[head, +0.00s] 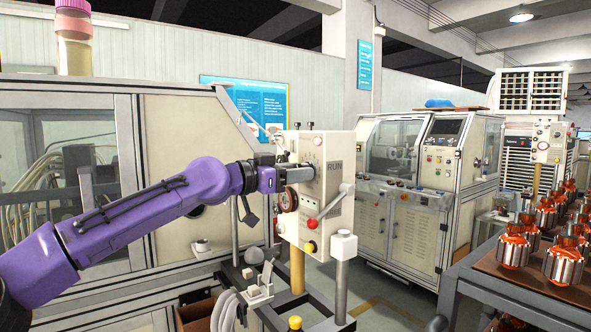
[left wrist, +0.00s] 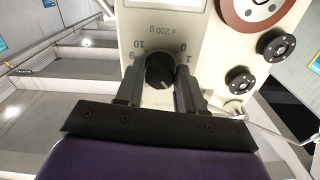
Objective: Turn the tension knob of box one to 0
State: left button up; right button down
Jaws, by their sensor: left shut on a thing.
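The nearest cream control box (head: 328,165) stands on posts in the middle of the head view, with "RUN" on its face. My left gripper (head: 292,175) reaches its left side. In the left wrist view, the black tension knob (left wrist: 159,70) sits between the two fingers of my left gripper (left wrist: 160,80), which are shut on it. The scale around it appears upside down, with 10 and 9 at upper left and 0 and 1 at upper right. A pale mark shows low on the knob; its exact reading is hard to tell. My right gripper is not in view.
A red-rimmed wheel (left wrist: 262,12) and two black rollers (left wrist: 276,45) lie beside the knob. A red-knobbed lever (head: 330,207) projects from the box front. A large cabinet (head: 170,130) stands behind my arm. Orange-and-silver armatures (head: 512,248) fill a table at right.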

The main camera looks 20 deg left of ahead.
pick_arm(q)
jog(key=n+p, duration=0.3)
jog(key=n, duration=0.4)
jog(key=n+p, duration=0.4)
jog(key=n, duration=0.4)
jog(key=shift+s+d+r, duration=0.1)
jog(key=shift+r, duration=0.05)
jog(key=shift+n+p, duration=0.75)
jog(key=shift+n, duration=1.25)
jog(key=o, duration=1)
jog(key=b+v, duration=0.2)
jog(key=v, duration=0.8)
jog(key=shift+s+b, duration=0.15)
jog(key=shift+b, duration=0.25)
